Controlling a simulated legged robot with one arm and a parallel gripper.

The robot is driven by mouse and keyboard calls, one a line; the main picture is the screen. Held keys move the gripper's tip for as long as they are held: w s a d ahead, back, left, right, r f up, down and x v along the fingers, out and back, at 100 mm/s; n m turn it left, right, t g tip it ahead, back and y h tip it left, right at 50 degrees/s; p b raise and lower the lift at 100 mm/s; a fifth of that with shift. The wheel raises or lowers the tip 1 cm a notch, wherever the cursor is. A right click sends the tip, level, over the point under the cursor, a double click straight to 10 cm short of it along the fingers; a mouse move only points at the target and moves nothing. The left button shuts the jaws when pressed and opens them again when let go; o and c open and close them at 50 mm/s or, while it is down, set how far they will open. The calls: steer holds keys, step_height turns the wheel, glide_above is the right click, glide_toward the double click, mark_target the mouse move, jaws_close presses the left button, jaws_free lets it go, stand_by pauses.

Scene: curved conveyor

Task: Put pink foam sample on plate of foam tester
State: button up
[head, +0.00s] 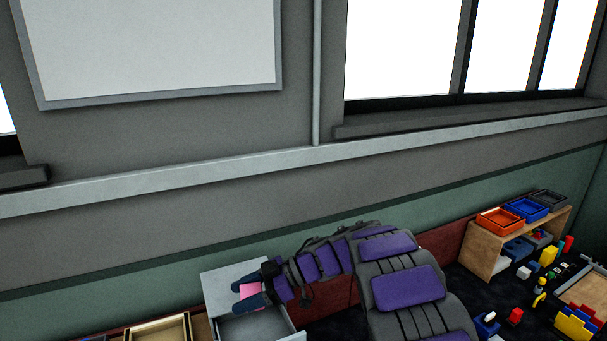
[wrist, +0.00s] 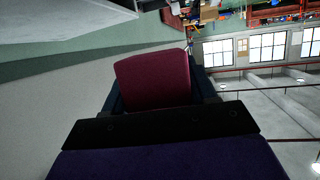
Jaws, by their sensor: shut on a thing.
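My gripper (head: 249,295) is shut on the pink foam sample (head: 249,290), which shows between its two dark blue fingers in the head view. In the wrist view the foam sample (wrist: 152,80) is a dark pink block with rounded edges, held between the fingers. In the head view the gripper is over or beside a light grey box-like unit (head: 220,283) with an open-looking front part (head: 255,328). I cannot tell whether this unit is the foam tester, and no plate can be made out. I cannot tell whether the foam touches anything below.
A wooden tray (head: 160,330) stands left of the grey unit. On the right, a wooden shelf (head: 484,258) bears orange, blue and grey bins. Several coloured blocks and small items lie on the dark floor at the right. A wall with windows stands behind.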

steer(key=w+d+r+m+t, duration=0.1)
steer(key=t, duration=0.1)
steer(key=w+d+r+m+t, duration=0.1)
steer(key=w+m+t, duration=0.1)
steer(key=w+d+m+t, duration=0.1)
steer(key=w+m+t, duration=0.1)
steer(key=shift+r, duration=0.4)
steer(key=w+d+f+m+t+h+b, duration=0.15)
steer(key=d+m+t+h, duration=0.4)
steer(key=d, duration=0.75)
steer(key=w+d+r+m+t+h, duration=0.15)
steer(key=d+m+t+h, duration=0.4)
steer(key=d, duration=0.65)
steer(key=w+f+m+h, duration=0.1)
steer(key=f, duration=0.3)
steer(key=f+m, duration=0.2)
steer(key=f, duration=0.3)
steer(key=w+f+m+h, duration=0.1)
steer(key=f+m, duration=0.1)
steer(key=f, duration=0.3)
steer(key=shift+w+d+f+t+h, duration=0.1)
steer(key=shift+w+t+h, duration=0.2)
